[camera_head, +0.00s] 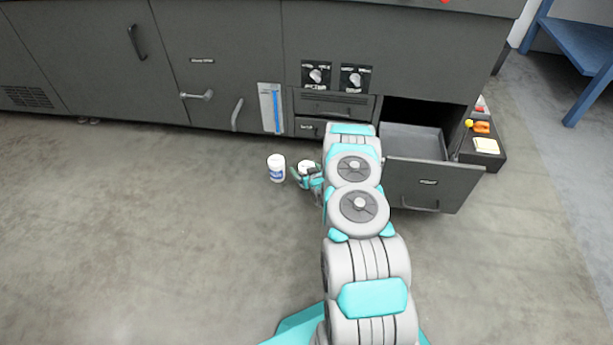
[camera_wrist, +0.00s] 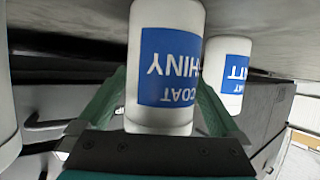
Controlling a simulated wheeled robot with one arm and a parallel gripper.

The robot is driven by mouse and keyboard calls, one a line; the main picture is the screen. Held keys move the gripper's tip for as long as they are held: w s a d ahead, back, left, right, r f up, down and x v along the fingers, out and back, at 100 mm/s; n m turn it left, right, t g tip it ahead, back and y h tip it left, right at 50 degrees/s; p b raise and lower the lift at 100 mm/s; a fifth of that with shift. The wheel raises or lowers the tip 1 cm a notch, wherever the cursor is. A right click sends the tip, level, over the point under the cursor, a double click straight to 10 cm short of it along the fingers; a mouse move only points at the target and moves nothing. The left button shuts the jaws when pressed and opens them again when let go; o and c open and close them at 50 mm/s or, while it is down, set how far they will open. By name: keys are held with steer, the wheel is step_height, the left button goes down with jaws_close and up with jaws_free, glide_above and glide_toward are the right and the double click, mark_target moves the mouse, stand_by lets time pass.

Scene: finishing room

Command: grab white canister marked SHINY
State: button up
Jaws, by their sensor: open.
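The white canister marked SHINY (camera_wrist: 165,65) has a blue label and appears upside down in the wrist view. It stands between the two green fingers of my gripper (camera_wrist: 163,88), which is open, with a finger on either side. Whether the fingers touch it I cannot tell. In the head view the canister (camera_head: 306,165) is partly hidden by my gripper (camera_head: 306,175), low at the floor.
A white rounded object (camera_wrist: 8,115) is cut off at the wrist view's left edge. A dark cabinet (camera_head: 225,60) runs behind, with an open drawer (camera_head: 432,185) right of my arm. A low dark box (camera_head: 484,158) holds small coloured items. Floor at the left is clear.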

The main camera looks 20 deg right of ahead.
steer(key=shift+c, duration=0.4)
steer(key=c, duration=1.5)
jaws_close()
steer(key=shift+r, duration=0.1)
